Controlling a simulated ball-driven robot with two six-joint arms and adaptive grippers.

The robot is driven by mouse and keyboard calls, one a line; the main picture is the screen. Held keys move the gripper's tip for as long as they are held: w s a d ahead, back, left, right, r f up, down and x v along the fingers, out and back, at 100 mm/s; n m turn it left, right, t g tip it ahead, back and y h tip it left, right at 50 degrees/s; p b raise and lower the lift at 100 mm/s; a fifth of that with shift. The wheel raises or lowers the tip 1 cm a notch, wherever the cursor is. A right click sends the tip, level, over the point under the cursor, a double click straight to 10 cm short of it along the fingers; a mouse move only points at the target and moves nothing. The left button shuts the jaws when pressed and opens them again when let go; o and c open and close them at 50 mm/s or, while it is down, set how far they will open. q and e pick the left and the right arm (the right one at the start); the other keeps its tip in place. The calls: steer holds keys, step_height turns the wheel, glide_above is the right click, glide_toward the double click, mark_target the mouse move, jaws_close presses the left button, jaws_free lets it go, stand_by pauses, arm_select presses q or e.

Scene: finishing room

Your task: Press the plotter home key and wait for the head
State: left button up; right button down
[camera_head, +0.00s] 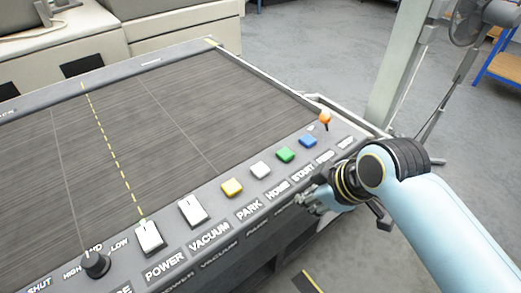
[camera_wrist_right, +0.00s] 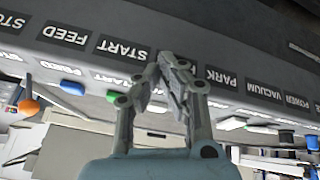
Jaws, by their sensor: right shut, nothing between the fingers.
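The plotter's home key is the white square key (camera_head: 261,170) on the front panel, above the label HOME (camera_head: 277,190). My right gripper (camera_head: 303,200) is shut and empty, at the panel's front edge near the HOME and START labels, apart from the home key. In the right wrist view my right gripper (camera_wrist_right: 176,62) covers the place between the upside-down START label (camera_wrist_right: 122,48) and PARK label (camera_wrist_right: 222,78). My left gripper is not in view.
The blue FEED key (camera_head: 308,141) and an orange-topped stick (camera_head: 325,118) stand right of the green key. White power and vacuum switches (camera_head: 150,238) and a black knob (camera_head: 95,264) are at the left. The dark plotter bed (camera_head: 170,110) is clear. A pale post (camera_head: 400,65) stands behind.

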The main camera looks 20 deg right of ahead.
steer(key=w+a+r+n+t+y+p, duration=0.2)
steer(key=w+a+r+n+y, duration=0.1)
steer(key=w+a+r+n, duration=0.4)
steer(key=w+r, duration=0.3)
steer(key=r, duration=0.3)
steer(key=shift+a+t, duration=0.25)
steer(key=shift+t, duration=0.05)
steer(key=shift+w, duration=0.1)
steer(key=b, duration=0.8)
glide_above(258, 171)
step_height(258, 171, down, 7)
steer(key=shift+f, duration=0.1)
steer(key=shift+f+b, duration=0.4)
steer(key=shift+f, duration=0.35)
steer(key=shift+f, duration=0.2)
